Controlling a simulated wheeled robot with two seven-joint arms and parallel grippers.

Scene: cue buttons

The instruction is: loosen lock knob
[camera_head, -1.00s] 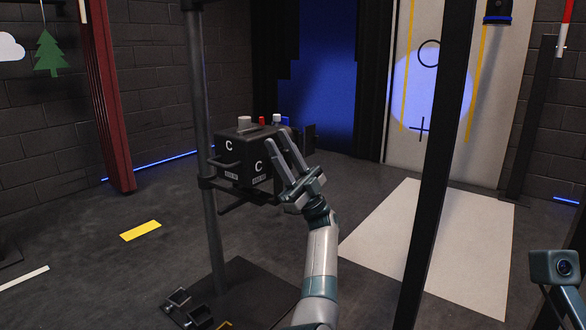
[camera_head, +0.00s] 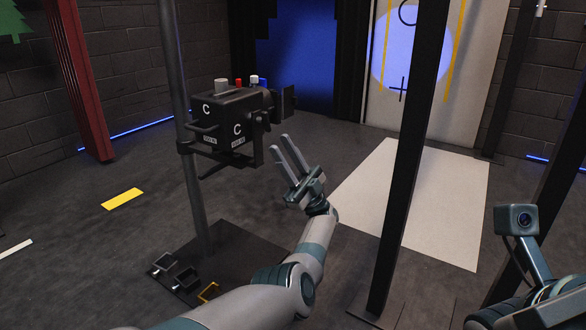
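A black lamp-like box (camera_head: 222,122) marked with white letters C is mounted on a grey upright pole (camera_head: 192,190). On its top are a grey cylindrical knob (camera_head: 221,86), a small red knob (camera_head: 239,83) and a white-capped knob (camera_head: 254,79); a blue part is behind them. I cannot tell which one is the lock knob. My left gripper (camera_head: 279,147) is open and empty, just right of and below the box in the picture, its fingers pointing up and left. A gap shows between fingers and box. My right gripper does not show, only part of that arm at the lower right.
A dark post (camera_head: 412,150) stands right of my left gripper. The pole's base plate (camera_head: 235,250) has black clamps (camera_head: 172,270) and a yellow hook (camera_head: 208,292) near it. A yellow floor strip (camera_head: 122,198) and a white floor panel (camera_head: 440,200) lie on open floor.

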